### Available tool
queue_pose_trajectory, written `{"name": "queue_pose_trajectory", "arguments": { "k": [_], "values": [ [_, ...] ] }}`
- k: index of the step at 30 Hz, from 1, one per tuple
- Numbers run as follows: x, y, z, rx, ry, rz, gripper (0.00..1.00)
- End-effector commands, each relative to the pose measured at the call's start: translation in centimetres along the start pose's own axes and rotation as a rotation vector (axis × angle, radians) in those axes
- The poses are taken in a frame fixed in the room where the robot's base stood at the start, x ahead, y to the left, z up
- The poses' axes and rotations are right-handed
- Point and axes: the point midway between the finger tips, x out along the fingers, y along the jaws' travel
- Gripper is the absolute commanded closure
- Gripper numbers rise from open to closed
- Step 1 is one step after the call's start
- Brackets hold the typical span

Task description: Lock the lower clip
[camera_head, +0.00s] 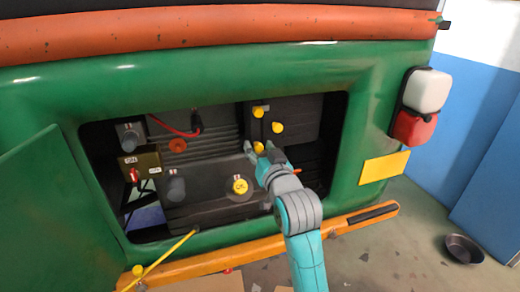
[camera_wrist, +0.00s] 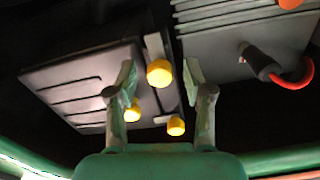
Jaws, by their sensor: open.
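The dark filter box (camera_head: 298,115) sits at the upper right of the engine bay, with yellow-knobbed clips on its left side. The lower clip's yellow knob (camera_head: 258,147) is the lowest of the three. My gripper (camera_head: 260,151) is open, its fingertips right at this knob. In the wrist view, which looks upside down, the lower knob (camera_wrist: 159,72) shows between the two open fingers, apart from both. The upper knob (camera_head: 258,112) and the right-hand knob (camera_head: 278,128) are farther from the gripper. Whether the lower clip is latched I cannot tell.
The green body (camera_head: 230,80) frames the bay opening. An open green door (camera_head: 50,215) is at the left. A yellow oil cap (camera_head: 240,186) is below left of my gripper, and a red cable (camera_head: 172,127) is at the upper left. An orange bumper (camera_head: 235,256) runs below.

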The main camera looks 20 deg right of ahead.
Motion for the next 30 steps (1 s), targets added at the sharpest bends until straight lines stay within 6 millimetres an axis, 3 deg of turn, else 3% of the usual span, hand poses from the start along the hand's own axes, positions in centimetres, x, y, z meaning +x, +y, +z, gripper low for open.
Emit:
{"name": "queue_pose_trajectory", "arguments": {
  "k": [3,9,20,30],
  "values": [
    [-0.02,0.00,-0.01,0.000,0.000,0.000,0.49],
    [-0.03,0.00,-0.01,0.000,0.000,0.000,0.99],
    [-0.04,0.00,-0.01,-0.029,0.000,0.000,1.00],
    [-0.04,-0.06,0.00,-0.234,0.000,0.000,1.00]
  ]
}}
